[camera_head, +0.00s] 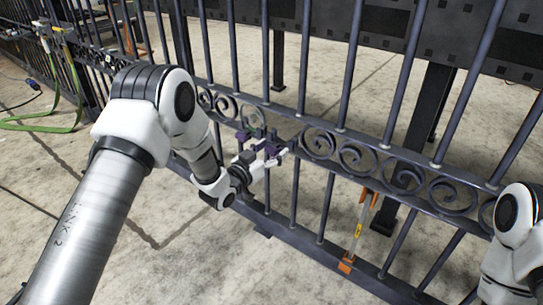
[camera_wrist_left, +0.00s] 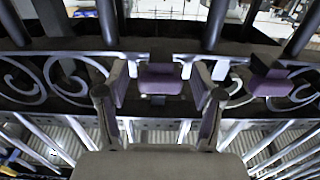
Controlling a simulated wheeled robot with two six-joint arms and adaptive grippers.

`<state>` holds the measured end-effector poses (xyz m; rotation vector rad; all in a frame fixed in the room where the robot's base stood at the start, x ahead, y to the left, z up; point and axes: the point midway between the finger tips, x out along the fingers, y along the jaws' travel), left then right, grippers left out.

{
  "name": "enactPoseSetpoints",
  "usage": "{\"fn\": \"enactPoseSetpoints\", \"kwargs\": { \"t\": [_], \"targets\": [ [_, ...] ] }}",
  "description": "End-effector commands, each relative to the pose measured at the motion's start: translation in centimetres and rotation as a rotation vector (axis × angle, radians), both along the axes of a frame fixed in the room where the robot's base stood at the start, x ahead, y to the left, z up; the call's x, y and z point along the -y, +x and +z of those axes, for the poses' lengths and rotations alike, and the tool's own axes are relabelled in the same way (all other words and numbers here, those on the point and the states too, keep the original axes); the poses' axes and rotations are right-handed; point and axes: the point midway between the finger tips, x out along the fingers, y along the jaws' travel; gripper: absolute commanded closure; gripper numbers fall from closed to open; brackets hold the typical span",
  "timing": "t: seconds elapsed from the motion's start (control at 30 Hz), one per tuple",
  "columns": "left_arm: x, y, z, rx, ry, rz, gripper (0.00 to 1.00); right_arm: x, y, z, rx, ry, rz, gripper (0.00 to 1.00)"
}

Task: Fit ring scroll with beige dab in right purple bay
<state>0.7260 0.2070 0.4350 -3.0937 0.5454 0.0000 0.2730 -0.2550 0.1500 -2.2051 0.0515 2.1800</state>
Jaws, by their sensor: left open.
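My left gripper (camera_head: 264,158) is at the gate's scroll band. In the left wrist view its two fingers (camera_wrist_left: 158,100) stand wide apart with no part between them in their grip. A purple block (camera_wrist_left: 160,78) shows on the band beyond the fingertips, and another purple block (camera_wrist_left: 270,82) is further right. In the head view, purple pieces (camera_head: 243,135) show beside the gripper, partly hidden by it. I cannot tell which is the right bay. I cannot make out a beige dab on any scroll. My right gripper is out of view.
The dark iron gate has upright bars and a band of scrolls (camera_head: 355,157), also seen in the left wrist view (camera_wrist_left: 75,82). An orange-ended tool (camera_head: 357,230) leans at the lower rail. A green hose (camera_head: 75,100) lies at left. The concrete floor in front is mostly clear.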

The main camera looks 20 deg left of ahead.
Motion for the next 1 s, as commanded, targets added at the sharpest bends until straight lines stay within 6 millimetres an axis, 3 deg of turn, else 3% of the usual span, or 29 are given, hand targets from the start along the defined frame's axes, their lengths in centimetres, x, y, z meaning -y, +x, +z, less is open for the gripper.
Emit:
{"fn": "enactPoseSetpoints", "kwargs": {
  "t": [0.2,0.37,0.4,0.57,0.8,1.0],
  "targets": [
    [0.0,0.1,0.1,0.000,0.000,0.000,0.37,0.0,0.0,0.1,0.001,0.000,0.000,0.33],
    [0.0,0.1,0.1,-0.001,0.000,0.001,0.94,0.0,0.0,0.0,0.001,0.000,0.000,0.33],
    [0.0,0.1,0.1,-0.001,0.000,0.001,1.00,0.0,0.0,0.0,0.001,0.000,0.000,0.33],
    [-0.1,-0.2,0.2,-0.002,0.000,0.001,1.00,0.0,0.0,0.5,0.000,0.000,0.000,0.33],
    [-1.5,-3.9,0.5,-0.007,-0.002,0.003,1.00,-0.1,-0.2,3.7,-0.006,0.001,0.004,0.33],
    [-1.9,-5.0,0.0,-0.002,0.000,0.001,1.00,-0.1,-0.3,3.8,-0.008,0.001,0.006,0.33]
  ]
}}
